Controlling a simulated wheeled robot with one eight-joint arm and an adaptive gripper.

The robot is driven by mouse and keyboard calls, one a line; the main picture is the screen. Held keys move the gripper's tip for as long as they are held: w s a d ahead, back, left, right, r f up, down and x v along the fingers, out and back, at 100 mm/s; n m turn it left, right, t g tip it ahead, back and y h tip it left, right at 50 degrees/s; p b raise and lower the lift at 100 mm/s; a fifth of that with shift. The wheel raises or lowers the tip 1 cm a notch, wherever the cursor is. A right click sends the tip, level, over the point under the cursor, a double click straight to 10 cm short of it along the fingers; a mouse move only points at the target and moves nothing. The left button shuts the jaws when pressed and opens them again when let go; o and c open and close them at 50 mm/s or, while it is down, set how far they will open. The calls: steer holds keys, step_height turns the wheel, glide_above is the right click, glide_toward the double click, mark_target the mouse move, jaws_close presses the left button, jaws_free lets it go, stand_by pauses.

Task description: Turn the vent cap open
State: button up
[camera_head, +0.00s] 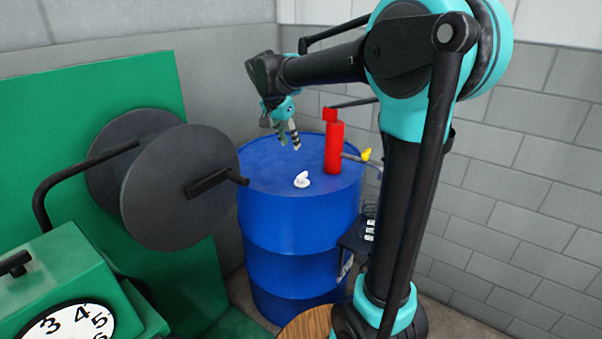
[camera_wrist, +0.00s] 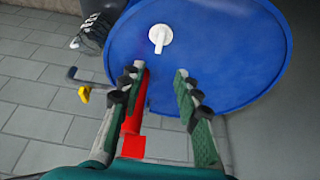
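The white vent cap (camera_head: 302,180) sits on top of the blue drum (camera_head: 285,218), near the front of the lid. It also shows in the wrist view as a round white cap (camera_wrist: 160,36) with a raised grip bar. My gripper (camera_head: 288,142) hangs above the drum lid, behind and above the cap, apart from it. In the wrist view its two fingers (camera_wrist: 157,74) are spread with nothing held between them. The cap appears beyond the fingertips, between the lines of the two fingers.
A red cylinder with a pump head (camera_head: 334,148) stands on the right of the lid, with a yellow-tipped spout (camera_head: 366,155) beside it. A green machine with dark discs (camera_head: 185,187) and a numbered dial (camera_head: 72,324) stands at left. Grey block walls close off the back.

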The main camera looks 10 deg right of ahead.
mark_target(302, 174)
steer(key=x, duration=1.6)
jaws_close()
